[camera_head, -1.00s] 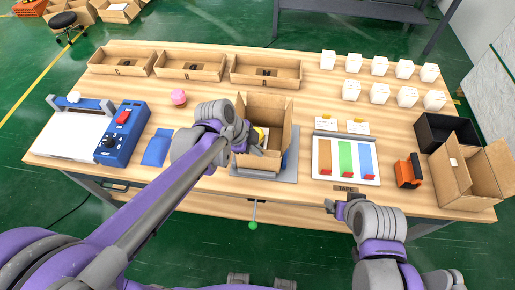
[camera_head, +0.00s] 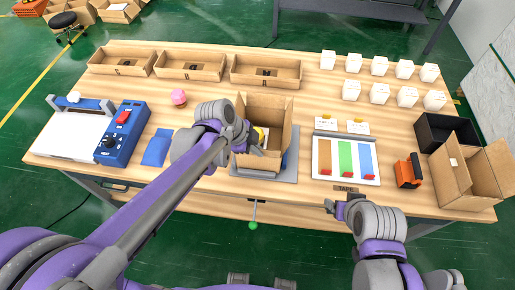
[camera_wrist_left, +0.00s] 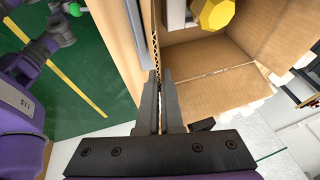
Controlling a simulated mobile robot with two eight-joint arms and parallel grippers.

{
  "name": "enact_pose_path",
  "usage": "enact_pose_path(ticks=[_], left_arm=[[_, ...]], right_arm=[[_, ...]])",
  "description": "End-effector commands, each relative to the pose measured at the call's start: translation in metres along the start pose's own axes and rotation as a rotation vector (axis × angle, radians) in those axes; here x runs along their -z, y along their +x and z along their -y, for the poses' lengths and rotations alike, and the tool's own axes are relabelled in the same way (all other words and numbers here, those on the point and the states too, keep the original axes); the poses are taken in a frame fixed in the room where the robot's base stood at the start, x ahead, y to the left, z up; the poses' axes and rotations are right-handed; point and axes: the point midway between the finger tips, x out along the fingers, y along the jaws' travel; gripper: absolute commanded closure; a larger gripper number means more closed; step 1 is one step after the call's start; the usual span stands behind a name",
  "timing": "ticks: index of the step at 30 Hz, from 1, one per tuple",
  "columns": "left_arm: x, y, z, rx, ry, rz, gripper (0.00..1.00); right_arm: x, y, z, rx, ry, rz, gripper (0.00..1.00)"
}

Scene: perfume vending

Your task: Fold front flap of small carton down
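The small open carton (camera_head: 279,121) stands on a grey plate at the table's front middle, flaps raised at the back and right. A yellow faceted object (camera_wrist_left: 212,14) is inside it. My left gripper (camera_head: 246,141) is at the carton's left front. In the left wrist view, its two fingers (camera_wrist_left: 161,95) are close together with the edge of the front flap (camera_wrist_left: 156,45) between them. That flap stands roughly edge-on to the camera. The arm hides part of the carton's left side. My right gripper (camera_head: 335,207) is empty near the table's front edge; its finger gap is unclear.
A blue control box (camera_head: 122,133) and pink ball (camera_head: 178,97) are at left. A tape board (camera_head: 345,178), orange tape tool (camera_head: 408,172) and larger open carton (camera_head: 470,170) are at right. Shallow trays (camera_head: 265,72) and white boxes (camera_head: 380,66) line the back.

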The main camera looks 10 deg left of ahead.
Motion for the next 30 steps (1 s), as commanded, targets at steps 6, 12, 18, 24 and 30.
enact_pose_path(ticks=[6,12,18,24,30], left_arm=[[0.000,0.000,0.000,0.000,0.000,0.000,1.00],[0.000,0.000,0.000,-0.002,-0.001,0.000,1.00],[0.000,0.000,0.003,-0.040,-0.016,0.000,1.00],[-0.001,0.002,0.009,-0.144,-0.059,0.000,1.00],[-0.002,0.004,0.017,-0.285,-0.118,0.000,1.00]], right_arm=[[0.000,0.000,0.000,0.000,0.000,0.000,0.28],[0.000,0.000,0.000,0.000,0.000,0.000,0.28],[-0.002,0.002,0.000,0.000,0.000,0.002,0.28],[-0.007,0.005,0.000,0.000,0.000,0.007,0.28],[-0.015,0.011,0.000,0.000,0.000,0.014,0.28]])
